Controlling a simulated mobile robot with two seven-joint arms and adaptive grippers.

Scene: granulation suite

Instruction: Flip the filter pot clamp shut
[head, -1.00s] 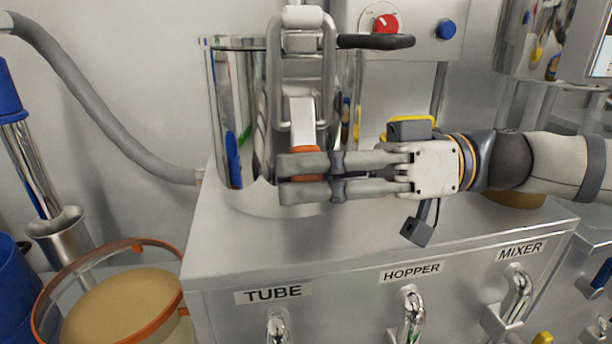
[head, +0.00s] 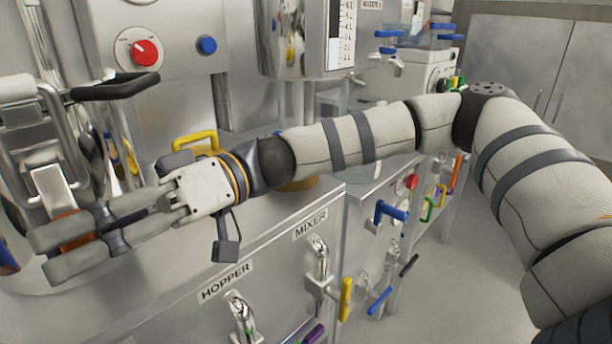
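The filter pot (head: 92,150) is a shiny metal cylinder at the left edge in the head view, partly cut off. Its clamp (head: 52,188) is on the front of the pot, with a metal wire loop above, a flat silver lever and an orange end. The lever hangs down along the pot's side. My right gripper (head: 72,247) reaches in from the right, its two fingers close together with the clamp's orange end between them. The fingers hide part of that end. My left gripper is not in view.
A black handle (head: 115,87) sticks out to the right near the pot's top. Behind are a red knob (head: 146,52) and a blue button (head: 207,45). The steel cabinet front below has HOPPER and MIXER handles (head: 241,318). Open floor (head: 450,270) shows at the right.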

